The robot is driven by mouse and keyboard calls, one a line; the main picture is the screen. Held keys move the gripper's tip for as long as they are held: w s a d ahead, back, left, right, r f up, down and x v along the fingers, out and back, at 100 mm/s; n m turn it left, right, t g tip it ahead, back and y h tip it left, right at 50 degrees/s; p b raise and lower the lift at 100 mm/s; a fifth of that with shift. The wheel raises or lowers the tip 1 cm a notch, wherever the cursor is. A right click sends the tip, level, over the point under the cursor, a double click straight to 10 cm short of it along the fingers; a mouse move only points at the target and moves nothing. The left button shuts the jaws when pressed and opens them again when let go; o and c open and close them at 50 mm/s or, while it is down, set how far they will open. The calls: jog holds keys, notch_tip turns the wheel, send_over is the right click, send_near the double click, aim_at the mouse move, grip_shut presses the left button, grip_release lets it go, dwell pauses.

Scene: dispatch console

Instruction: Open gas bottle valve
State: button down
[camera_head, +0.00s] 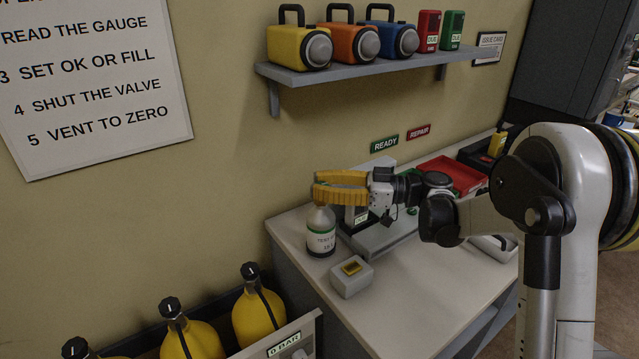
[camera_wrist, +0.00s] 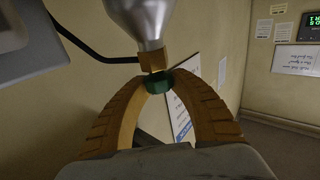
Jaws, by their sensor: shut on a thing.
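The gas bottle (camera_head: 321,239), pale with a white label and dark base, stands upright on the bench. My gripper (camera_head: 318,188), with yellow ridged fingers, reaches in from the right at the bottle's top. In the wrist view the bottle's silver shoulder (camera_wrist: 145,15) hangs from the top of the picture, with a brass valve body (camera_wrist: 152,59) below it. The green valve knob (camera_wrist: 163,80) lies between my fingertips (camera_wrist: 160,84), which are shut on it. In the head view my fingers hide the valve.
Yellow cylinders (camera_head: 258,313) stand lower left. The bench front (camera_head: 420,300) is clear.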

jog(key=shift+n+g+p, duration=0.35)
jog(key=shift+n+g, duration=1.25)
jog(key=shift+g, duration=1.2)
jog(key=c, duration=1)
grip_release()
jog(key=shift+d, duration=0.1)
jog(key=d, duration=0.3)
jog(key=w+d, duration=0.1)
jog(key=d, duration=0.3)
jog(key=shift+w+d, duration=0.1)
jog(key=shift+w, duration=0.1)
jog(key=shift+r, duration=0.1)
